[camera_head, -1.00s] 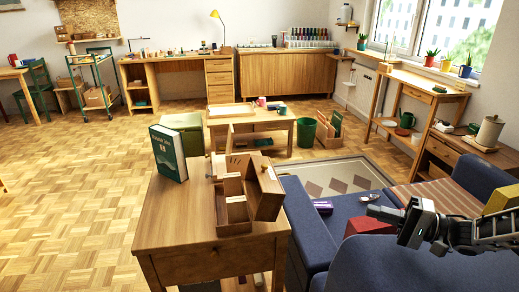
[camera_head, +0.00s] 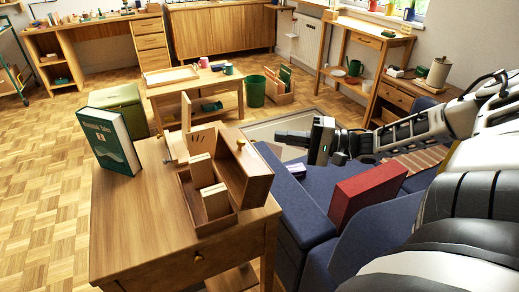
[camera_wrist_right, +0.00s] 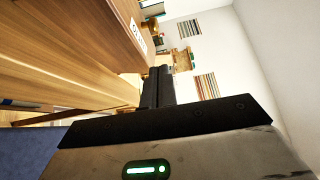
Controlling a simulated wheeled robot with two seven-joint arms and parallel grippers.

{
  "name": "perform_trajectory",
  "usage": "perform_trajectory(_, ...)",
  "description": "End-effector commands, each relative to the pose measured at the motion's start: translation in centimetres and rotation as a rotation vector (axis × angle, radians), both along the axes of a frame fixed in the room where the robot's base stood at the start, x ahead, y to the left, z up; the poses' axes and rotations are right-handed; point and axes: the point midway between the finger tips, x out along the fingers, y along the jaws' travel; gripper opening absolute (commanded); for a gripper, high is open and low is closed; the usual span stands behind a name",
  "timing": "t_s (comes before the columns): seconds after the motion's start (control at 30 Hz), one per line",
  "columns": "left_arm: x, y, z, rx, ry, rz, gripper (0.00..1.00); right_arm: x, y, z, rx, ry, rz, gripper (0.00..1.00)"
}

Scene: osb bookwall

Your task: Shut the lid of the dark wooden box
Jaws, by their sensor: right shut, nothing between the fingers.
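The dark wooden box (camera_head: 187,204) stands on the small wooden table at the centre of the head view. Its lid (camera_head: 250,168) is open and stands up on the box's right side, with a round knob (camera_head: 241,143) at its upper edge. Two light wooden pieces (camera_head: 214,201) are upright inside the box. My right gripper (camera_head: 279,137) is shut and empty, to the right of the lid and apart from it in the picture. The right wrist view shows its closed fingers (camera_wrist_right: 158,88) beside a large wooden surface (camera_wrist_right: 70,60). My left gripper is not in view.
A green book (camera_head: 110,140) stands on the table's (camera_head: 130,225) left, and an upright wooden piece (camera_head: 184,125) is behind the box. A blue sofa (camera_head: 300,205) with a red block (camera_head: 365,190) is on the right. The table's front left is bare.

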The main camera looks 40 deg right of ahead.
Motion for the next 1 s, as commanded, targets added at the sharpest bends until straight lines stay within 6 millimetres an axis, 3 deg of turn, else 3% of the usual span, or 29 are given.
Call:
perform_trajectory(0.03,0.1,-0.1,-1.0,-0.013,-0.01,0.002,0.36,0.9,0.8,-0.8,0.0,-0.002,0.005,0.0)
perform_trajectory(0.13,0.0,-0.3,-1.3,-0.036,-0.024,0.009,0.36,2.4,1.9,-0.8,0.001,0.0,0.004,0.0)
perform_trajectory(0.2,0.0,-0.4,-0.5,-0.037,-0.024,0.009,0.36,2.6,3.1,-0.1,0.005,0.003,0.003,0.0)
perform_trajectory(0.4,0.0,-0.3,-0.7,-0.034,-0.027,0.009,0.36,2.9,5.2,0.1,0.002,0.002,0.001,0.0)
perform_trajectory(1.0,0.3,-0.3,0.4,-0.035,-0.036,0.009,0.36,2.8,5.6,0.6,-0.009,0.004,-0.005,0.0)
